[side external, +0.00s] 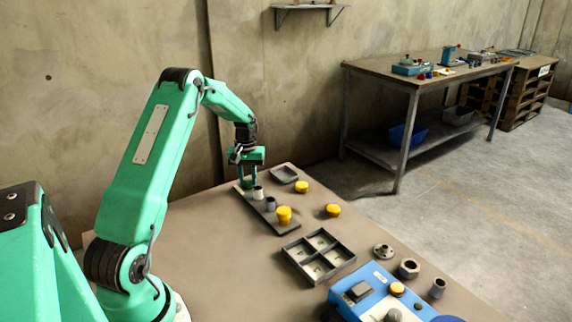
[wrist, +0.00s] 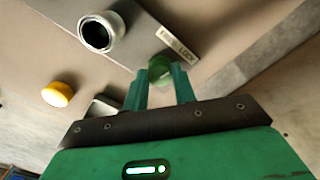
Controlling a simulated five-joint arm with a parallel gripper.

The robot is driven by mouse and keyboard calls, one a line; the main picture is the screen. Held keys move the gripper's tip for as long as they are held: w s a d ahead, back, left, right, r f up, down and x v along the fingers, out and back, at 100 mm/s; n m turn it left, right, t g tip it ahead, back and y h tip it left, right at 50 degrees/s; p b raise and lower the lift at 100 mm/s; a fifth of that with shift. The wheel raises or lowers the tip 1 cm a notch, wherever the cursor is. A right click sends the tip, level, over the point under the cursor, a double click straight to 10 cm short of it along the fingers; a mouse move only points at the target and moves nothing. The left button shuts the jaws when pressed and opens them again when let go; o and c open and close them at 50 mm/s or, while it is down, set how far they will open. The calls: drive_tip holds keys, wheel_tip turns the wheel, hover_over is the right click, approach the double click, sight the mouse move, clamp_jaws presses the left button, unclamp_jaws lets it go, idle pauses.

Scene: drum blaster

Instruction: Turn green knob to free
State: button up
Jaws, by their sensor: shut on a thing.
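The green knob (wrist: 160,66) is at the far end of a grey panel (wrist: 150,35), beside a label (wrist: 180,43) that seems to read FREE and LOCK. My gripper (wrist: 160,76) is shut on the green knob, with one finger on each side of it. In the side external view my gripper (side external: 248,180) points down at the far end of the panel (side external: 261,213) and hides the knob. I cannot tell which word the knob points to.
On the panel stand a grey open cylinder (side external: 258,192), another cylinder (side external: 270,204) and a yellow cap (side external: 284,212). Loose yellow caps (side external: 302,186) (side external: 333,210), a small tray (side external: 284,174), a divided tray (side external: 318,231) and a blue box (side external: 372,289) surround it.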

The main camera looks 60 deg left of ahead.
sight(248, 180)
drive_tip(key=n, duration=0.6)
drive_tip(key=shift+n, duration=0.3)
drive_tip(key=n, duration=0.5)
drive_tip(key=shift+a+r+n, duration=0.1)
drive_tip(key=shift+n, duration=0.2)
drive_tip(key=o, duration=1)
drive_tip(key=shift+r, duration=3.85)
drive_tip(key=shift+r, duration=0.1)
